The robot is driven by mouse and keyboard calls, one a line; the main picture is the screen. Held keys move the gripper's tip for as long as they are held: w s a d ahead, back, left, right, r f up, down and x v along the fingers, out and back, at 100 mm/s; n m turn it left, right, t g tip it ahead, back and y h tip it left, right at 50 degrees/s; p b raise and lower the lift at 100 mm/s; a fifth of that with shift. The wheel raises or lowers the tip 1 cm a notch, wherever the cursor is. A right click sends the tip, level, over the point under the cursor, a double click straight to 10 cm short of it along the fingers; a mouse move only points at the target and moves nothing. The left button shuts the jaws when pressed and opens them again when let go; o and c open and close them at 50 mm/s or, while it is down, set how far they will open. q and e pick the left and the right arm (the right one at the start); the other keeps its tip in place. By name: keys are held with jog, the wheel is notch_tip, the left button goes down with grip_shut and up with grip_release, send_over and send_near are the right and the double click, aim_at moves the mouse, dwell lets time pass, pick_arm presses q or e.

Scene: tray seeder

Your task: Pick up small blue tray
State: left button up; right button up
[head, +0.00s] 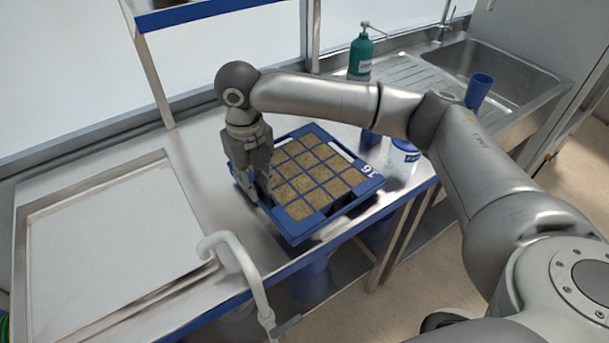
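A small blue tray (362,191) with square cells of brown soil sits at the front of the steel bench, its near corner reaching over the bench's front edge. A white "16" marks its right rim. My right gripper (257,192) points down at the tray's left side, its fingers at the rim. One finger appears outside the rim and the other inside. Whether they press on the rim, and whether the tray is raised off the bench, I cannot tell. My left gripper is not in view.
A white-and-blue tub (403,157) stands close right of the tray. Behind are a green pump bottle (360,56), a blue cup (479,91) and a sink (490,72). A white curved pipe (243,262) rises at the front. The left panel (110,245) is clear.

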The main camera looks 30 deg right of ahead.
jog(key=shift+f, duration=0.4)
jog(key=shift+w+f, duration=0.1)
jog(key=shift+f, duration=0.25)
notch_tip(320, 180, down, 5)
jog(key=shift+a+r+p, duration=0.1)
jog(key=shift+r+p, duration=0.05)
jog(key=shift+p, duration=0.3)
grip_shut()
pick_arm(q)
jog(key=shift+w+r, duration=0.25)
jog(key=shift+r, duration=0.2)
pick_arm(e)
jog(key=shift+r, duration=0.1)
